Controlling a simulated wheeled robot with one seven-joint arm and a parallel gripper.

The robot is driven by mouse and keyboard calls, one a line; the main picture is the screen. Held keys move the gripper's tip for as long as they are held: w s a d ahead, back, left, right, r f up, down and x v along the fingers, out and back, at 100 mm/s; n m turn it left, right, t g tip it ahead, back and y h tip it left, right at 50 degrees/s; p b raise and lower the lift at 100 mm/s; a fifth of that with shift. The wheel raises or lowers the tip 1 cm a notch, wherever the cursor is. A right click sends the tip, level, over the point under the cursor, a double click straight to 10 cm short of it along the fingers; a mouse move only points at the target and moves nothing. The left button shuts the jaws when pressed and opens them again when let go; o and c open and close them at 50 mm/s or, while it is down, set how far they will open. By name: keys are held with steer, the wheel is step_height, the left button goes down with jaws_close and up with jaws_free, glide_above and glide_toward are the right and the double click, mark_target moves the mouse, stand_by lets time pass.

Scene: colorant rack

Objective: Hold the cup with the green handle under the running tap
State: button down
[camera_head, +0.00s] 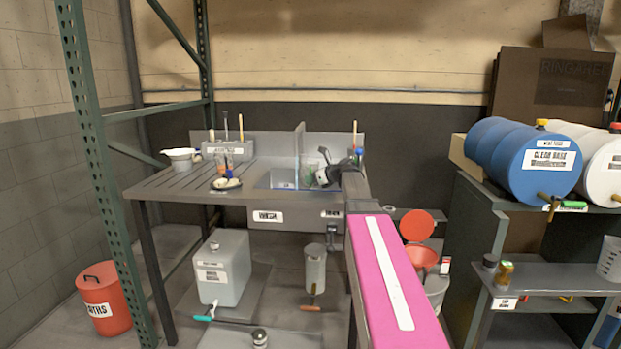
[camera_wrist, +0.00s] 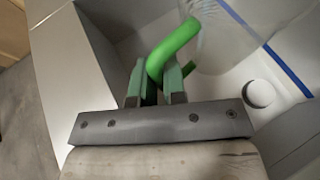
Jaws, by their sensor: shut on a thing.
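The cup (camera_wrist: 232,40) is clear, with a bright green handle (camera_wrist: 172,46). In the wrist view my gripper (camera_wrist: 160,78) is shut on that handle, and the cup hangs tilted beyond the fingers, over a pale basin (camera_wrist: 205,85). In the head view my gripper (camera_head: 325,177) is small and dark at the right part of the sink (camera_head: 283,180), with the cup (camera_head: 308,178) just left of it. I cannot make out the tap or any running water in either view.
A round pale fitting (camera_wrist: 260,93) sits in the basin. A slatted bench (camera_head: 185,180) with a small dish (camera_head: 226,184) and a white bowl (camera_head: 181,158) lies left of the sink. A drum shelf (camera_head: 560,207) is right.

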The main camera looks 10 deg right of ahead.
steer(key=shift+w+a, duration=1.75)
steer(key=shift+w, duration=0.2)
stand_by(0.7)
glide_toward(301, 176)
steer(key=s+a+f, duration=0.1)
steer(key=s+f, duration=0.1)
steer(key=f, duration=0.1)
steer(key=shift+s+a, duration=0.2)
steer(key=shift+a, duration=0.2)
steer(key=shift+r, duration=0.2)
step_height(301, 176, up, 9)
stand_by(1.1)
